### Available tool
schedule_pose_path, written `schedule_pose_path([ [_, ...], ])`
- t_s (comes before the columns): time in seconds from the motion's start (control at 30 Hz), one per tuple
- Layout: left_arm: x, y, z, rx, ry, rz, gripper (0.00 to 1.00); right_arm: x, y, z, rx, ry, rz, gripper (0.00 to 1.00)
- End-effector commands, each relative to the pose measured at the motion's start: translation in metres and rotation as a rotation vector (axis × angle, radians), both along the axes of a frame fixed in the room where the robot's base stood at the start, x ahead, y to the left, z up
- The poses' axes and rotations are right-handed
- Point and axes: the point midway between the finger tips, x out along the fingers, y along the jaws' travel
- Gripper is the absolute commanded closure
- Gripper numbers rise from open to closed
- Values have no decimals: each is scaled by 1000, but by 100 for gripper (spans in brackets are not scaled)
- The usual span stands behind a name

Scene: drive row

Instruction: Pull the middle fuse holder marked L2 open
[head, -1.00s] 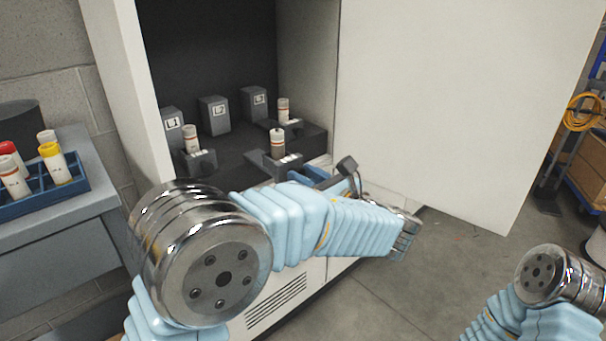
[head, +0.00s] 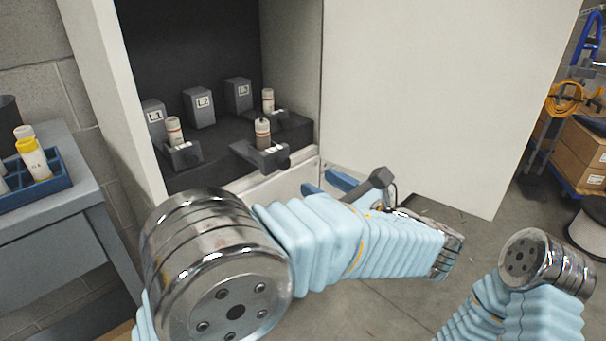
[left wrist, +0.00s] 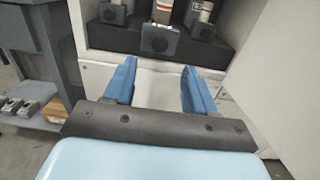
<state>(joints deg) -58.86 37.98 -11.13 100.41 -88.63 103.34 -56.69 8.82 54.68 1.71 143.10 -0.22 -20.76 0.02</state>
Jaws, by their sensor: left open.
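The middle fuse holder (head: 265,154) stands in the open cabinet, in front of the grey block marked L2 (head: 199,107). It sits farther out from its block than the two side holders do, and a pale fuse (head: 262,131) stands upright in it. In the left wrist view the same holder (left wrist: 160,40) is ahead, beyond my fingers. My left gripper (head: 327,184) is open and empty, in front of the cabinet and apart from the holder. Its two blue fingers (left wrist: 160,88) are spread in the left wrist view. My right gripper is out of view; only part of that arm shows.
The L1 holder (head: 183,155) and L3 holder (head: 284,119) flank it, each with a fuse. The open cabinet door (head: 440,90) stands to the right. A bench with a blue rack (head: 50,192) of capped tubes is at left. Boxes (head: 580,153) stand at far right.

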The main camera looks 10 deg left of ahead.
Motion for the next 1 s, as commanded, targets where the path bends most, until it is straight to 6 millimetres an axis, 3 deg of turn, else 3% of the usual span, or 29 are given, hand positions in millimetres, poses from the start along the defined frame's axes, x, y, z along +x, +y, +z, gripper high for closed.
schedule_pose_path([
  [0.1, -15, -19, 0, 0, -1, -2, 44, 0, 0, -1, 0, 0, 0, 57],
  [0.3, -28, -36, 0, 0, 0, 0, 44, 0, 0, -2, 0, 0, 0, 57],
  [0.63, -29, -38, 0, -1, 1, 0, 44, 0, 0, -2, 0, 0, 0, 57],
  [0.73, -25, -34, -10, -12, 22, 0, 44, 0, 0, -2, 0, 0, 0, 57],
  [0.87, -8, -16, -64, -98, 135, 4, 44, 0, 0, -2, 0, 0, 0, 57],
  [0.97, 1, 9, -138, -248, 275, 37, 44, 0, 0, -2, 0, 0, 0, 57],
  [1.0, 0, 20, -172, -327, 333, 63, 44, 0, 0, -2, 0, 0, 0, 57],
])
